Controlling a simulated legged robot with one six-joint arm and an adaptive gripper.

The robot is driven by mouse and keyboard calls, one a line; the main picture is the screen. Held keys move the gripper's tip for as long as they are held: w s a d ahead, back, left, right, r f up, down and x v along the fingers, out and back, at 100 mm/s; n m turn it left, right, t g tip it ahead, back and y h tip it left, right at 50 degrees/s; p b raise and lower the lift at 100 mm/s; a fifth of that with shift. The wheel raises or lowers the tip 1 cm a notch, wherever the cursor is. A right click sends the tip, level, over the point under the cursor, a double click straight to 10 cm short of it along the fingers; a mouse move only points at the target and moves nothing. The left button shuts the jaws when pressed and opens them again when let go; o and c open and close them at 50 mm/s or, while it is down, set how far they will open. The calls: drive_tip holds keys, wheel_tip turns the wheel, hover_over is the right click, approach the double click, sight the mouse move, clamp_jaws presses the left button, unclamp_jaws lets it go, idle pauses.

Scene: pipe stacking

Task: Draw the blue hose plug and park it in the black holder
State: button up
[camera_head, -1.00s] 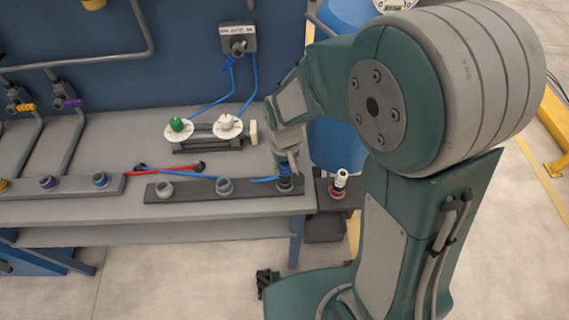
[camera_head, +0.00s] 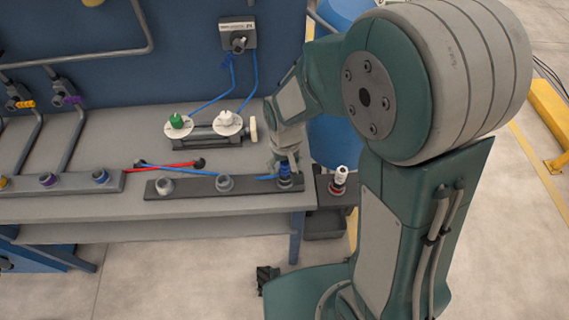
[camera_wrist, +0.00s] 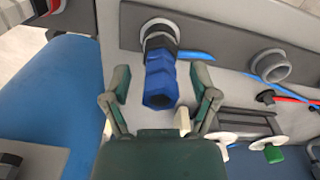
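The blue hose plug (camera_wrist: 160,80) stands in the end socket of a dark strip (camera_wrist: 215,38) in the wrist view. In the head view the plug (camera_head: 285,181) is at the right end of that strip (camera_head: 254,189), partly covered by my gripper. My gripper (camera_wrist: 160,90) is open, with one finger on each side of the plug and a visible gap on both sides. In the head view my gripper (camera_head: 285,162) is just above the plug. I cannot tell for sure which dark fixture is the black holder; this strip has two empty grey sockets.
A white-topped plug (camera_head: 340,175) stands in a dark fixture to the right. A valve unit with green (camera_head: 177,121) and white (camera_head: 226,118) knobs is behind the strip. Blue and red hoses cross the bench. A blue drum (camera_wrist: 45,105) is close at left in the wrist view.

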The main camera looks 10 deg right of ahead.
wheel_tip(320, 180, up, 12)
drive_tip(key=shift+f, duration=0.1)
drive_tip(key=s+d+r+m+t, duration=0.2)
drive_tip(key=s+d+r+t, duration=0.3)
drive_tip(key=s+d+r, duration=0.4)
drive_tip(key=s+d, duration=0.1)
drive_tip(key=s, duration=0.2)
drive_tip(key=shift+s+d+r+m+t, duration=0.3)
drive_tip(key=shift+d+r, duration=0.05)
drive_tip(key=shift+r, duration=0.05)
